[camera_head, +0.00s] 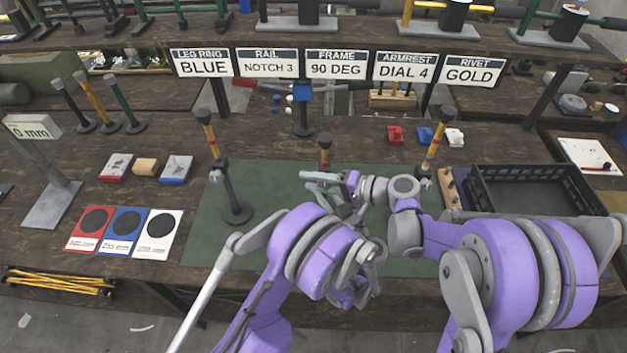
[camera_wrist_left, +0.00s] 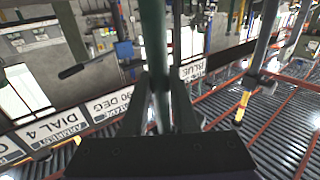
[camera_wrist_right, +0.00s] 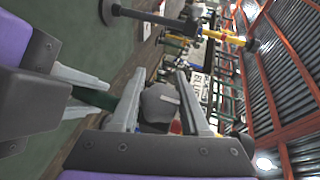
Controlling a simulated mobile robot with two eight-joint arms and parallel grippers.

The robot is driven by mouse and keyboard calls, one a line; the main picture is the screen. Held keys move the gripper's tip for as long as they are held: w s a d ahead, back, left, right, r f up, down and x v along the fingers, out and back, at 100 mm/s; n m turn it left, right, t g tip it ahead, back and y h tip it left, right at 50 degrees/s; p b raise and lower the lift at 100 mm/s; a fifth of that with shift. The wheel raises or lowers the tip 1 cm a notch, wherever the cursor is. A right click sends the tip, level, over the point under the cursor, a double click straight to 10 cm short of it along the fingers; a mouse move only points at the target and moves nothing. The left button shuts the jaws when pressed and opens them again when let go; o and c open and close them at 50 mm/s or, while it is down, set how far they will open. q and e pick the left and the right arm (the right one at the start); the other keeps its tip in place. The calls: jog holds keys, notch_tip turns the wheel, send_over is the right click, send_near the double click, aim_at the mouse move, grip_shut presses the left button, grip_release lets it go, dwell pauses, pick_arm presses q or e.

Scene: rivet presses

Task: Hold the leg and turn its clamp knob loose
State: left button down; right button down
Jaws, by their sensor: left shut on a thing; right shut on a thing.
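The leg is a dark green tube (camera_wrist_left: 153,45) running up between the fingers of my left gripper (camera_wrist_left: 160,95) in the left wrist view. The left gripper is shut on it. A short green piece (camera_wrist_right: 93,97) also shows between the left fingers in the right wrist view. The dark grey clamp knob (camera_wrist_right: 158,104) sits between the fingertips of my right gripper (camera_wrist_right: 160,110), which is shut on it. In the head view my right gripper (camera_head: 325,182) meets the left one over the green mat (camera_head: 205,235); the arms hide most of the leg and knob there.
Upright stands with yellow tubes rise at the mat's left (camera_head: 228,190) and right (camera_head: 433,145). A black crate (camera_head: 540,172) stands at the right. Red, blue and white cards (camera_head: 122,232) lie at the left. Label signs (camera_head: 337,64) hang across the back.

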jog(key=shift+d+f+n+g+h, duration=0.15)
jog(key=shift+d+f+n+h, duration=0.15)
jog(key=shift+h, duration=1.05)
jog(key=shift+d+f+n+g+h, duration=0.1)
jog(key=shift+f+n+h, duration=0.25)
jog(key=shift+h, duration=0.95)
jog(key=shift+d+f+n+g+h, duration=0.2)
jog(key=shift+n+h, duration=0.25)
jog(key=shift+h, duration=0.9)
jog(key=shift+c, duration=1.9)
grip_release()
jog(key=v, duration=1.2)
